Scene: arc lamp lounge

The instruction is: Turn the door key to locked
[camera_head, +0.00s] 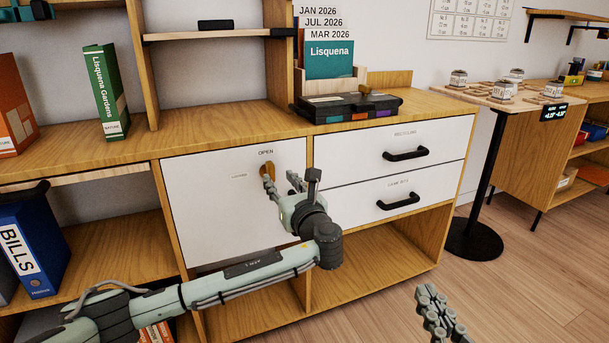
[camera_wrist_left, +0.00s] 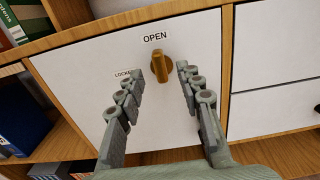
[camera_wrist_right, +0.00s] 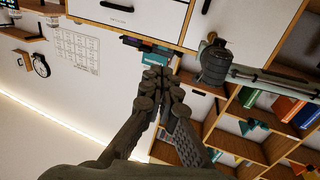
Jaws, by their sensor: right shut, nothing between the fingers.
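The door key is a brass-coloured knob (camera_head: 268,172) on a white cabinet door (camera_head: 215,215). In the left wrist view the key (camera_wrist_left: 161,68) points up toward the OPEN label (camera_wrist_left: 155,37); the LOCKED label (camera_wrist_left: 123,74) sits to its left. My left gripper (camera_head: 284,183) is in front of the door, close to the key. In the left wrist view its fingers (camera_wrist_left: 164,85) are open, one on each side of the key, with gaps showing. My right gripper (camera_head: 432,297) is shut and empty, low at the right, away from the cabinet; its fingers also show in the right wrist view (camera_wrist_right: 161,80).
Two white drawers with black handles (camera_head: 405,154) lie right of the door. A black case (camera_head: 348,106) and card holder stand on the cabinet top. A blue BILLS binder (camera_head: 30,240) is at left. A round-based stand (camera_head: 474,238) is at right, with clear floor before it.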

